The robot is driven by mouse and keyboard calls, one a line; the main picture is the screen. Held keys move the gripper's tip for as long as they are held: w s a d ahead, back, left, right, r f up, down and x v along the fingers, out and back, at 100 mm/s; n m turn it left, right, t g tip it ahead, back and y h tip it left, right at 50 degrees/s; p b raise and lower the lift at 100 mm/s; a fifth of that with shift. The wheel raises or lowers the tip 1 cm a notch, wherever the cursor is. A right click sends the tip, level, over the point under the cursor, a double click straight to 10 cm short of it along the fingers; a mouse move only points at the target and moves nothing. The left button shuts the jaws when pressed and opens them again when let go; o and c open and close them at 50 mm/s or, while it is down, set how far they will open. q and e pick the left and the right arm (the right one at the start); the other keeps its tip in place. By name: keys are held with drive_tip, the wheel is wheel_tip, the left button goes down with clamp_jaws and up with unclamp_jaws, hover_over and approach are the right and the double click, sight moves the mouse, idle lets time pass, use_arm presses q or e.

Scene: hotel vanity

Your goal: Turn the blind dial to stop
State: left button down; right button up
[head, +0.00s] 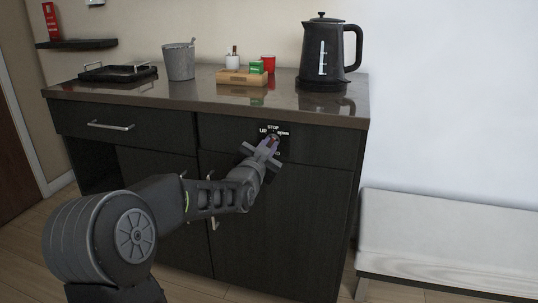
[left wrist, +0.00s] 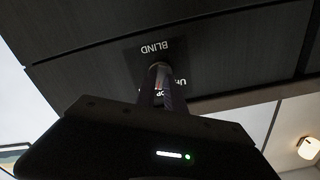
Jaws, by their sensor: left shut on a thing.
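The blind dial (head: 273,138) sits on a dark panel (head: 283,144) on the upper right front of the cabinet. The panel reads STOP at the top, UP at the left and DOWN at the right. My left gripper (head: 269,143) is shut on the dial and covers most of it. In the left wrist view the fingers (left wrist: 161,72) close around the small round dial (left wrist: 159,65), with BLIND upside down beyond it. STOP and UP are partly hidden there. I cannot tell which label the dial points to. My right gripper is in neither view.
The countertop (head: 200,97) holds a black tray (head: 118,73), a grey bucket (head: 179,63), a wooden caddy (head: 242,77) with a red cup, and a black kettle (head: 325,55). A drawer handle (head: 110,125) is at left. A pale bench (head: 440,235) stands at right.

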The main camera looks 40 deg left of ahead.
use_arm(q)
drive_tip(key=n+b, duration=0.2)
drive_tip(key=n, duration=0.1)
drive_tip(key=shift+f+b, duration=0.2)
drive_tip(key=shift+b, duration=0.2)
drive_tip(key=shift+r+n+b, duration=0.15)
drive_tip(key=shift+n+b, duration=0.5)
drive_tip(key=shift+n, duration=0.45)
drive_tip(key=c, duration=1.4)
unclamp_jaws()
drive_tip(key=shift+c, duration=0.2)
drive_tip(key=p+v, duration=0.1)
drive_tip(key=v, duration=0.6)
drive_tip(key=shift+s, duration=0.4)
